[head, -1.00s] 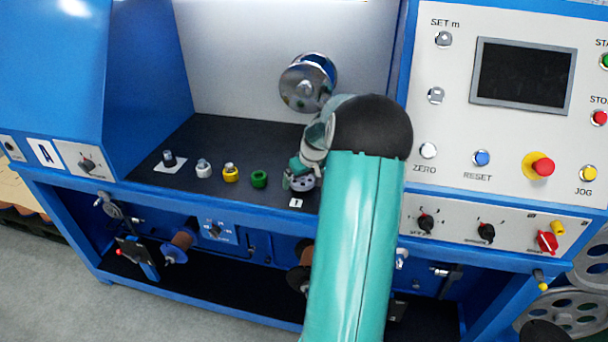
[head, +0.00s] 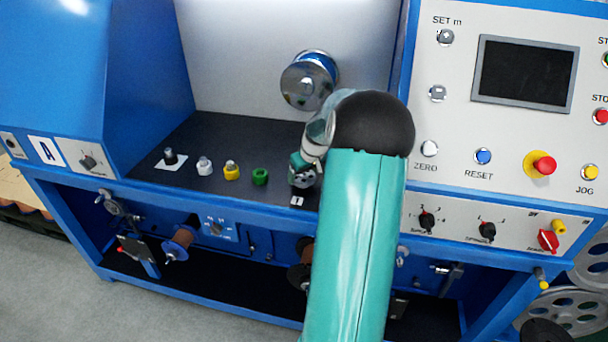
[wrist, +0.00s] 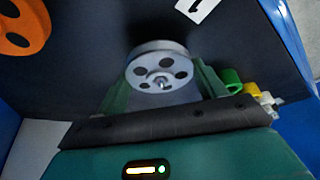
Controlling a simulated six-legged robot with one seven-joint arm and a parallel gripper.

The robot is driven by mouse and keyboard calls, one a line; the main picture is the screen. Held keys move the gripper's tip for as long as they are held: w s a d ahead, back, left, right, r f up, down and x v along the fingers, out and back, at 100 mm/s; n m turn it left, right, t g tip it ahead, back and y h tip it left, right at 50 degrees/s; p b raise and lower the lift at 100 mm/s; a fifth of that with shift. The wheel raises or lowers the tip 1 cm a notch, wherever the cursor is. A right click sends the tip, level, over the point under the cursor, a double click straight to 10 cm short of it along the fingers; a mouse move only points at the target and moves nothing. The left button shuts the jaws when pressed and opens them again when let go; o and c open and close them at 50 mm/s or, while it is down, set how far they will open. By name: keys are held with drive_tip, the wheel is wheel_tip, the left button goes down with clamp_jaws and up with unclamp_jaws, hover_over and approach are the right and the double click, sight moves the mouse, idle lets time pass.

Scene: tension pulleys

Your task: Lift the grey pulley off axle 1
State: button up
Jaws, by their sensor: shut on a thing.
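The grey pulley (wrist: 158,70), a disc with round holes, is between the two green fingers of my gripper (wrist: 163,82) in the wrist view. The fingers are shut on it from both sides. A small shiny piece shows at its centre; I cannot tell whether that is axle 1. In the head view my gripper (head: 303,170) is above the dark deck, just behind the white label 1 (head: 297,201). The pulley (head: 305,181) is mostly hidden there by my gripper and arm. The label also shows in the wrist view (wrist: 197,8).
Green (head: 260,177), yellow (head: 231,171) and white (head: 204,166) small parts and a black post (head: 169,158) stand in a row to the left. An orange pulley (wrist: 22,25) shows in the wrist view. A shiny round drum (head: 308,81) is on the back wall.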

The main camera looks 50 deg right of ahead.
drive_tip(key=shift+r, duration=1.5)
idle(0.4)
drive_tip(key=shift+r, duration=1)
drive_tip(key=shift+r, duration=0.1)
wheel_tip(320, 180, up, 4)
drive_tip(key=shift+f, duration=0.1)
drive_tip(key=shift+a, duration=0.1)
idle(0.7)
